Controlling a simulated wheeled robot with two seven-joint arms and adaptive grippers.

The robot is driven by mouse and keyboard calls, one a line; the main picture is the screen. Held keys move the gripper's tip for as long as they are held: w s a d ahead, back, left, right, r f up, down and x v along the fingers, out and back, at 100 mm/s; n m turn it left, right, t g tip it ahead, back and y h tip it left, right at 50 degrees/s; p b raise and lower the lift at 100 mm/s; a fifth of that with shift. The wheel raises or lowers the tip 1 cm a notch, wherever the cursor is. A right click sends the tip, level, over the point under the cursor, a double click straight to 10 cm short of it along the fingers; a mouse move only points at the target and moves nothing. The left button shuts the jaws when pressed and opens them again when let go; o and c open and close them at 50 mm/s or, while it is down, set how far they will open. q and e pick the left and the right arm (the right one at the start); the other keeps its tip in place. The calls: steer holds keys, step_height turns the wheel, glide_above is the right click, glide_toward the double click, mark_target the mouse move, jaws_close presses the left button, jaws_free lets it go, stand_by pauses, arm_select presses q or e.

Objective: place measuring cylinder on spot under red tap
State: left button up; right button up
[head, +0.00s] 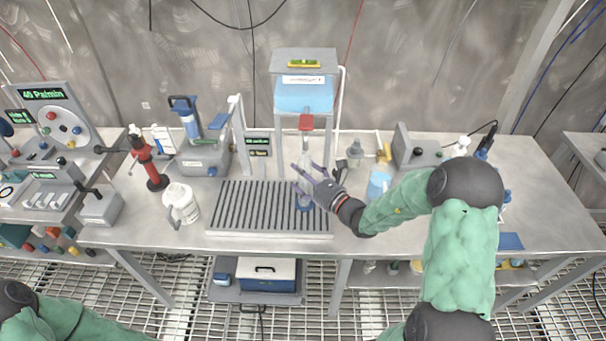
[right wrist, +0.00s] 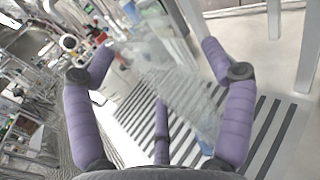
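The clear measuring cylinder (head: 304,204) has a blue base and looks upright at the right part of the slatted drain rack (head: 222,231), below the red tap (head: 305,122). My right gripper (head: 303,180) reaches it from the right, with its purple fingers spread around the body. In the right wrist view the see-through cylinder (right wrist: 175,85) lies between the fingers (right wrist: 158,60), which look open. Whether a finger touches it is unclear. The spot under the tap is hidden by the hand and cylinder. My left gripper is out of view; only part of that arm shows.
A blue water tank (head: 303,95) stands behind the rack. A white jug (head: 181,204) and a red stand (head: 148,165) are left of it. The rack's left half is clear.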

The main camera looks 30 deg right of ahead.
steer(key=shift+r, duration=0.1)
steer(key=p+v, duration=0.2)
steer(key=v, duration=1)
steer(key=s+a+f+n+g+y, duration=0.4)
steer(key=a+f+n+g+y, duration=0.45)
steer(key=a, duration=0.75)
steer(key=s+a+f+n+g+h, duration=0.2)
steer(key=s+a+f+n+g, duration=0.15)
steer(key=s+f, duration=0.2)
steer(key=s+a+f+n+g+h, duration=0.1)
steer(key=s+a+f+n+g, duration=0.15)
steer(key=s+f+g, duration=0.3)
step_height(320, 180, down, 8)
steer(key=s+n+g+h, duration=0.2)
steer(key=n+h, duration=0.3)
steer(key=n, duration=0.4)
steer(key=w+a+f+n+t, duration=0.2)
steer(key=w+a+f+n, duration=0.1)
steer(key=n, duration=0.4)
steer(key=shift+w+a+f+h, duration=0.15)
steer(key=shift+w+f+h, duration=0.3)
steer(key=shift+w, duration=0.25)
